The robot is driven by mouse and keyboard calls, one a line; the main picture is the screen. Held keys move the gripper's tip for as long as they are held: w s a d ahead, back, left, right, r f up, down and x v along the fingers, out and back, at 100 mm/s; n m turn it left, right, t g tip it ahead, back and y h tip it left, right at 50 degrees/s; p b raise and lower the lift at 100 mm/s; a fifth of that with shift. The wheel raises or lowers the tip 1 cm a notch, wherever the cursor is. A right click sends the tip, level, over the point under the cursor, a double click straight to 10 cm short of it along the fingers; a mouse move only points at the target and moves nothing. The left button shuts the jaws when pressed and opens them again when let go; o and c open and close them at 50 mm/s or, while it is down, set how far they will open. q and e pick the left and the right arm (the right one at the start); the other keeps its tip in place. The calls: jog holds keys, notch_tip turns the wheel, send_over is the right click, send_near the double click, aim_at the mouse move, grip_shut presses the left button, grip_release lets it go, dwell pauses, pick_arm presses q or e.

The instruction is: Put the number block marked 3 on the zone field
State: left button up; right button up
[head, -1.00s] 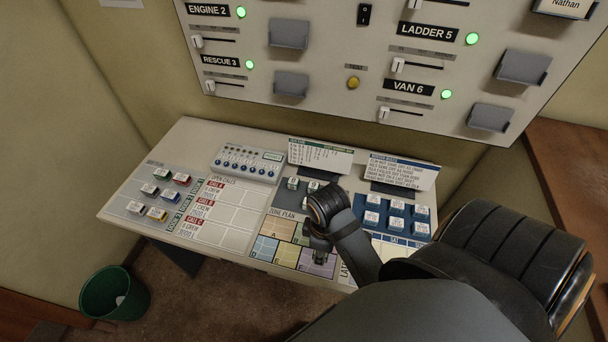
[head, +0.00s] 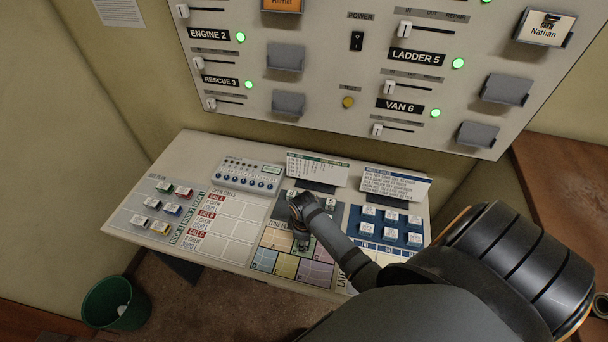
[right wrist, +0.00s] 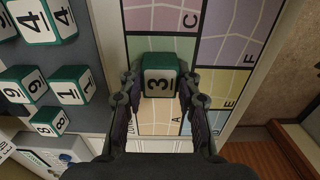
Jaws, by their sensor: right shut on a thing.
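The block marked 3 (right wrist: 160,82) is green with a white face and sits between the fingers of my right gripper (right wrist: 163,95). My right gripper also shows in the head view (head: 302,245), over the zone plan, shut on this block. The zone plan (head: 287,267) is a map of coloured fields on the desk. Its lettered fields, among them A, C, D, E and F, show around the block in the right wrist view (right wrist: 224,88). I cannot tell whether the block touches the plan. My left gripper is not in view.
Several other number blocks (right wrist: 72,92) stand on a grey area beside the plan. Blue-mat blocks (head: 390,224) lie right of my arm. Two upright cards (head: 318,168) stand behind, below the wall panel (head: 340,75). Open-call sheets (head: 225,225) lie left of the plan.

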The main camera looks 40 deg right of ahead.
jog(key=shift+f, duration=0.1)
jog(key=o, duration=1)
notch_tip(320, 180, up, 12)
jog(key=b, duration=0.2)
jog(key=shift+b, duration=0.4)
